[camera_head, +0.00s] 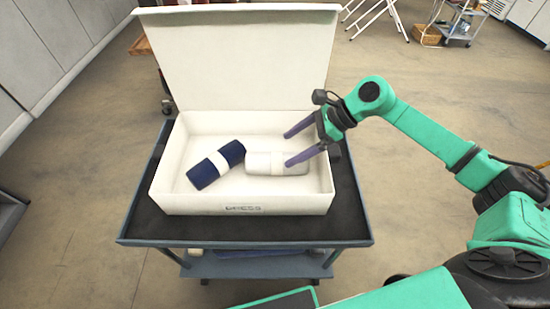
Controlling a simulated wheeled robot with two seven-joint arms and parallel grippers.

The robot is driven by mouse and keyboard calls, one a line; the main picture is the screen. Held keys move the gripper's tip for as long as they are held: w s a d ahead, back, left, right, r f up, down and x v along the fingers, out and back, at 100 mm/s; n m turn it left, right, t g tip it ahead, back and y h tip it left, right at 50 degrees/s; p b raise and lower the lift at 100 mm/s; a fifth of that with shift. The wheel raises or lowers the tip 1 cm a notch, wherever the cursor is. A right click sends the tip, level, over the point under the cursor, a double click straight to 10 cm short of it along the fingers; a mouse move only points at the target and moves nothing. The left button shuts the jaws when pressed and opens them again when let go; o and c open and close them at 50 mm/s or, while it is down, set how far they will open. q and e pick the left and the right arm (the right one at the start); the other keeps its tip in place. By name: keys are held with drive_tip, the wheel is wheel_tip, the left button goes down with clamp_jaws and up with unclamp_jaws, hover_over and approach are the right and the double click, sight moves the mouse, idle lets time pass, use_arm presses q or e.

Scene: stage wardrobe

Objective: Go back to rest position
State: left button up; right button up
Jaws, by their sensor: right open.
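My right gripper (294,145) is open over the right side of a white box (170,200). Its two purple fingers point left into the box, spread apart. A white and grey rolled bundle (262,163) lies in the box by the lower fingertip; I cannot tell whether they touch. Nothing shows between the fingers. A dark blue roll (203,172) with a white band lies tilted at the left in the box, close to the pale roll. The box lid (235,60) stands open at the back. My left gripper is out of view.
The box stands on a blue-grey cart (150,225) with a dark top and a lower shelf. White folding racks (375,15) and another cart (455,30) stand at the back right. Grey panels (50,50) line the left. The floor around the cart is mostly clear.

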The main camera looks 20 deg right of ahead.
drive_tip(key=shift+v, duration=1.1)
drive_tip(key=shift+d+r, duration=0.1)
drive_tip(key=shift+r, duration=0.05)
drive_tip(key=shift+r, duration=0.1)
